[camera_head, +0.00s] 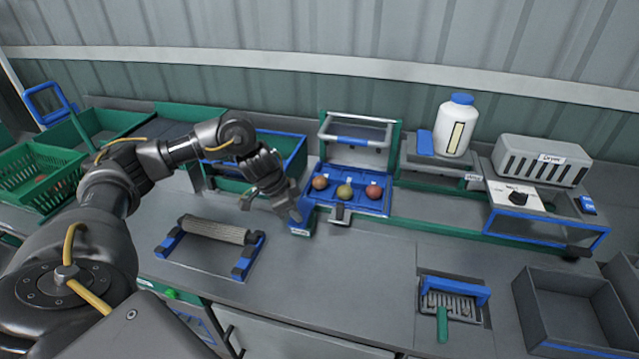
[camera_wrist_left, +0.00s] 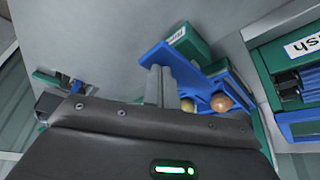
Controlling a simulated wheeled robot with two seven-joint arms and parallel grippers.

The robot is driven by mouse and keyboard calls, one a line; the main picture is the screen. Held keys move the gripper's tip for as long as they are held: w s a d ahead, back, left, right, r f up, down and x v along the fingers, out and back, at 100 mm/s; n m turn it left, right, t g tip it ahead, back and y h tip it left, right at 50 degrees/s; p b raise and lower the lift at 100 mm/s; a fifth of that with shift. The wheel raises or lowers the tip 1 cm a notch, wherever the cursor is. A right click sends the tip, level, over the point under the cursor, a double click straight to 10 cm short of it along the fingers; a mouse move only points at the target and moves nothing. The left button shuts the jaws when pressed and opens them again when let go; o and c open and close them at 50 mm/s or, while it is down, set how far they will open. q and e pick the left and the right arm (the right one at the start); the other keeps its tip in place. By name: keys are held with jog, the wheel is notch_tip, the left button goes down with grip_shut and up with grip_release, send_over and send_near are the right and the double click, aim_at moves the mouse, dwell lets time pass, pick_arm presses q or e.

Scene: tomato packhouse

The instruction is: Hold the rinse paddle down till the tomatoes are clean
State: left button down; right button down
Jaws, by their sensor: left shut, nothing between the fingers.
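Three tomatoes, one orange-red (camera_head: 320,182), one yellowish (camera_head: 344,191) and one red (camera_head: 373,192), sit in a row in the blue rinse tray (camera_head: 362,207). Two tomatoes also show in the left wrist view (camera_wrist_left: 221,102). A blue paddle (camera_head: 301,229) with a small label sticks out at the tray's front left corner; it also shows in the left wrist view (camera_wrist_left: 158,54). My left gripper (camera_head: 296,214) is shut and empty, its fingertips (camera_wrist_left: 160,84) at the paddle. I cannot tell whether they touch it or how far down it is. My right gripper is out of view.
A roller on blue supports (camera_head: 214,231) lies left on the counter. A white bottle (camera_head: 455,125) and a dryer (camera_head: 541,160) stand back right. A brush in a holder (camera_head: 450,304) and grey bins (camera_head: 571,308) are at front right. The middle front counter is clear.

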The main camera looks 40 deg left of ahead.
pick_arm(q)
jog(key=shift+f, duration=0.2)
jog(key=shift+s+f+b, duration=0.1)
jog(key=shift+f+b, duration=0.3)
jog(key=shift+f, duration=0.3)
dwell(0.5)
notch_tip(320, 180, up, 6)
jog(key=p, duration=0.7)
jog(key=shift+r+p, duration=0.15)
jog(key=shift+p, duration=0.2)
